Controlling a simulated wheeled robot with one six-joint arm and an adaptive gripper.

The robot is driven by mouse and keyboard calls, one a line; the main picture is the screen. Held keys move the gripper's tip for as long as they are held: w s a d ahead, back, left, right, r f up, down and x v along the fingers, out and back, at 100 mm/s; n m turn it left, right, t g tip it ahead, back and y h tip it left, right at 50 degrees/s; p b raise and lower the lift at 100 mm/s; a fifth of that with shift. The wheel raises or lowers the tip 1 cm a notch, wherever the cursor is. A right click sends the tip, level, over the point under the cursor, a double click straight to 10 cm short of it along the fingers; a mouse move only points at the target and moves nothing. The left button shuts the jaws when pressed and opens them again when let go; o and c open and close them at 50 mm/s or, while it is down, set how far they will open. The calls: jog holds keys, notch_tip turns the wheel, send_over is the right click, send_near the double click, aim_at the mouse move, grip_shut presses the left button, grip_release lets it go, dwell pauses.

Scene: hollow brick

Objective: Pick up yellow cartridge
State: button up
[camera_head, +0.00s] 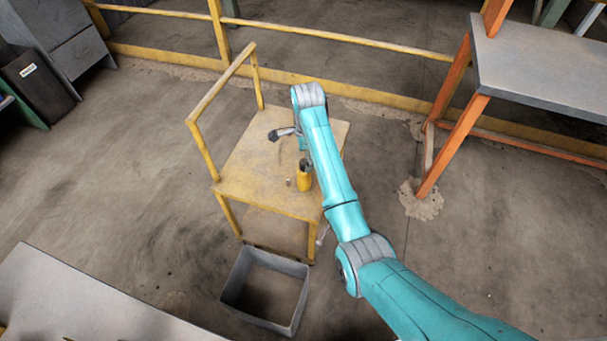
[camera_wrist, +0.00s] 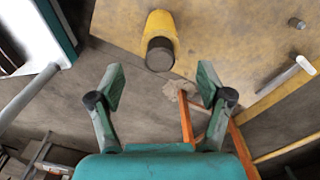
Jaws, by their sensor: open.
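The yellow cartridge (camera_head: 304,181) stands upright on the yellow platform (camera_head: 243,170), its dark end up, close beside my arm in the head view. In the wrist view, the cartridge (camera_wrist: 161,28) shows its yellow side and dark round end at top centre, beyond my fingertips. My gripper (camera_wrist: 160,82) is open, its two fingers spread apart with nothing between them. It is apart from the cartridge. In the head view my arm reaches over the platform, and I cannot make out the fingers clearly there.
A small grey piece (camera_wrist: 297,22) lies on the platform near the cartridge. The platform has a yellow rail (camera_head: 222,84) at its left. A grey open bin (camera_head: 237,276) stands on the floor in front. A grey-topped table with orange legs (camera_head: 545,68) stands at the right.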

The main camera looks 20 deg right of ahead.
aim_at(304, 170)
jog(key=shift+a+f, duration=0.15)
jog(key=shift+f, duration=1.55)
jog(key=shift+a+f, duration=0.15)
jog(key=shift+f, duration=1.55)
grip_shut()
